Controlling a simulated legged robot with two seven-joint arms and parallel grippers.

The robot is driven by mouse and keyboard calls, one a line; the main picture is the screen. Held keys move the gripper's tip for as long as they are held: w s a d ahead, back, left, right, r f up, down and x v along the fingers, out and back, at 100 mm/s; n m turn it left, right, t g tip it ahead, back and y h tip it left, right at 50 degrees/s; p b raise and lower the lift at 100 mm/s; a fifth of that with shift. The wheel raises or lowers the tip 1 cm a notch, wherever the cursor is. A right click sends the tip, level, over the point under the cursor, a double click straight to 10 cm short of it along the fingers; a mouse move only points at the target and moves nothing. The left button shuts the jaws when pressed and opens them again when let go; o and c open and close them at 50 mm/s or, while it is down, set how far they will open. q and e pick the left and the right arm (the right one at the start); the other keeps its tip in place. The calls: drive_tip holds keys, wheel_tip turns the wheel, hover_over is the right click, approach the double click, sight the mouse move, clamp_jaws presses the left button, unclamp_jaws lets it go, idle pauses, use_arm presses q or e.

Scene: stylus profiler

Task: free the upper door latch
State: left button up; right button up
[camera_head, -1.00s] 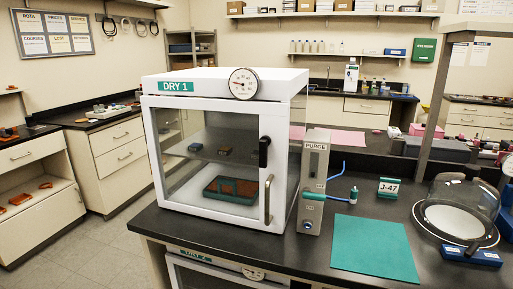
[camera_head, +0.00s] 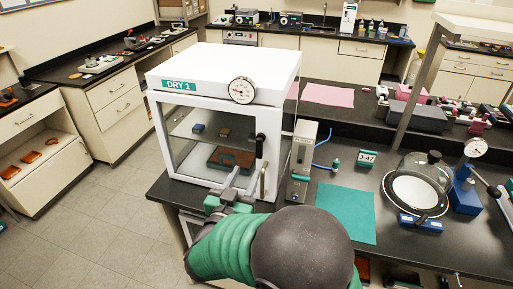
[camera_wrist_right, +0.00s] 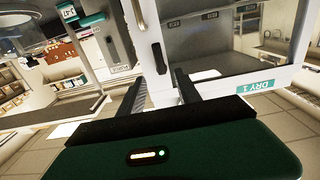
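The white dry cabinet (camera_head: 225,62) labelled DRY 1 stands on the black bench with its glass door shut. The black upper latch (camera_head: 260,144) is on the right door edge and looks upright. It also shows in the right wrist view (camera_wrist_right: 160,58), just beyond the fingertips. A metal door handle (camera_head: 263,180) sits below it. My right gripper (camera_head: 245,173) is in front of the door, low and left of the latch in the head view. Its two dark fingers (camera_wrist_right: 160,78) are apart with nothing held between them. My left gripper is not in view.
The PURGE unit (camera_head: 302,160) stands close to the right of the cabinet, with a blue hose. A teal mat (camera_head: 346,212), a J-47 sign (camera_head: 366,158) and a glass dome (camera_head: 424,175) are farther right. The floor at left is clear.

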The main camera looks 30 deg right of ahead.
sight(258, 148)
drive_tip(key=p+x, duration=0.1)
drive_tip(key=x, duration=1)
drive_tip(key=shift+d, duration=0.1)
drive_tip(key=c, duration=0.4)
drive_tip(key=shift+s+r, duration=0.1)
clamp_jaws()
